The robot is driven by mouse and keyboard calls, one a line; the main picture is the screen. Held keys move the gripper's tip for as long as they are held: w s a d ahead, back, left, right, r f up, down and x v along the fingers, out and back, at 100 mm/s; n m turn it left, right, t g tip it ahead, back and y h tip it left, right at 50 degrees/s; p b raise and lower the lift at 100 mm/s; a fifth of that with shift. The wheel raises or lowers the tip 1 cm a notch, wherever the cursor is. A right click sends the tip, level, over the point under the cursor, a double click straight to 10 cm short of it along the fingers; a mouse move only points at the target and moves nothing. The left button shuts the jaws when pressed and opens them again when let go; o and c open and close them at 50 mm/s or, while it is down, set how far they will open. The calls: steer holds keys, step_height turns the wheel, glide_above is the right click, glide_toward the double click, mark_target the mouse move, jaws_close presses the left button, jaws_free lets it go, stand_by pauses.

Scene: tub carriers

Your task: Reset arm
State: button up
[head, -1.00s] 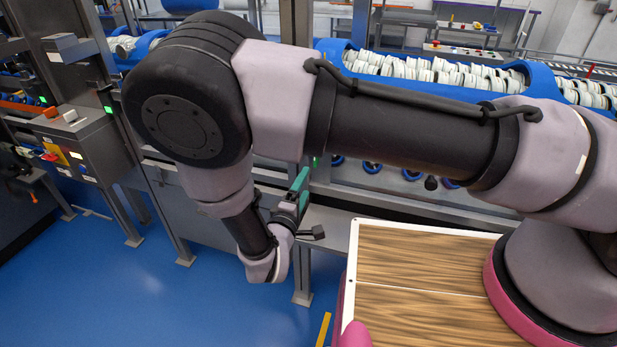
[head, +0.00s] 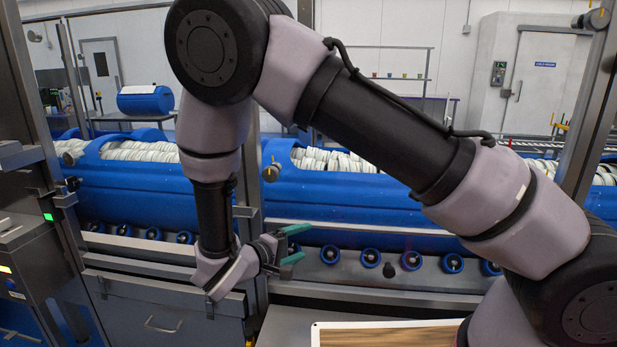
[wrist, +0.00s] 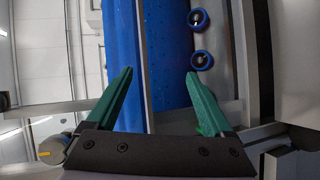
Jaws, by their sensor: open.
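My gripper (head: 292,244) has green fingers. In the head view it is in front of the blue tub carriers, beside a grey upright post, with its fingers pointing right. The fingers are apart with nothing between them. In the wrist view the two green fingers (wrist: 155,85) are spread, with a blue carrier wall and a grey rail beyond them. My arm rises high and bends at the elbow, hiding part of the carriers.
A blue tub carrier (head: 335,212) filled with pale discs stands on a roller line (head: 370,258). Another blue carrier (head: 125,188) is at left. A control box with a green light (head: 48,217) is at the left edge. A grey drawer cabinet (head: 165,318) is below.

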steer(key=d+r+m+g+y, duration=0.4)
steer(key=d+r+m+g, duration=0.55)
steer(key=d+r, duration=0.85)
steer(key=s+d+r+m+t+y, duration=0.2)
steer(key=s+d+r+y, duration=0.1)
steer(key=s+d+r, duration=0.2)
steer(key=s+d+r+m+t+y, duration=0.2)
steer(key=s+d+r+t+y, duration=0.1)
steer(key=r, duration=0.7)
steer(key=shift+s+d+r+y, duration=0.3)
steer(key=shift+s+d+y, duration=0.55)
steer(key=shift+s, duration=0.1)
